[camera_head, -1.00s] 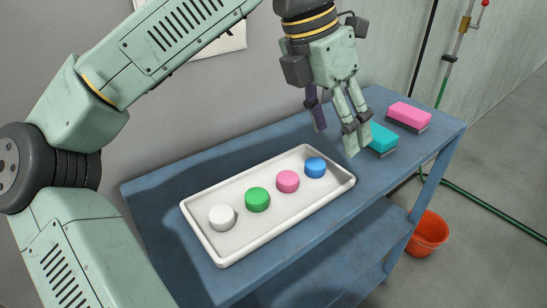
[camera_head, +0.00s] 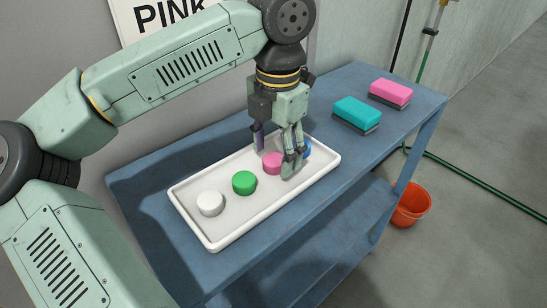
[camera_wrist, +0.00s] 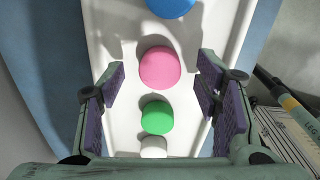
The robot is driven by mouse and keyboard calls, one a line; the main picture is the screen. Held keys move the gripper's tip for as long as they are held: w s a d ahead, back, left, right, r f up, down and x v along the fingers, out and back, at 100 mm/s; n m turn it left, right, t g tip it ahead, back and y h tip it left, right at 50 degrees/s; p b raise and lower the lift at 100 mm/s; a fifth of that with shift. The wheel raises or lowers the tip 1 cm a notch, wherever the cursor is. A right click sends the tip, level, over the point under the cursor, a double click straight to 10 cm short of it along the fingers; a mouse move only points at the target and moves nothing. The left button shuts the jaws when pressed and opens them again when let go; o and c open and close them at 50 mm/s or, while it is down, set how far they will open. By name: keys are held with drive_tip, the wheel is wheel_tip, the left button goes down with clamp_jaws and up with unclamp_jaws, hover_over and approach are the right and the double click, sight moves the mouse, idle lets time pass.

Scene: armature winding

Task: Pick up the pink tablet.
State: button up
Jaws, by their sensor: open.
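The pink tablet (camera_head: 271,163) lies in the white tray (camera_head: 222,237), between the green tablet (camera_head: 244,183) and the blue tablet (camera_head: 307,148). My gripper (camera_head: 274,165) is open, low over the tray, with its fingers partly in front of the pink and blue tablets in the head view. In the wrist view the pink tablet (camera_wrist: 160,68) sits between and slightly beyond the two open fingertips (camera_wrist: 159,85), apart from both. The green tablet (camera_wrist: 157,117) is closer to the palm in that view.
A white tablet (camera_head: 210,203) lies at the tray's near left end. Teal (camera_head: 357,111) and pink (camera_head: 391,93) sponges lie on the blue table (camera_head: 331,95) to the right. An orange bucket (camera_head: 411,205) stands on the floor. A sign reading "PINK" (camera_head: 165,15) hangs on the wall.

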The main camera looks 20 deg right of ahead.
drive_tip(key=shift+f, duration=0.6)
drive_tip(key=shift+c, duration=0.6)
drive_tip(key=c, duration=1.1)
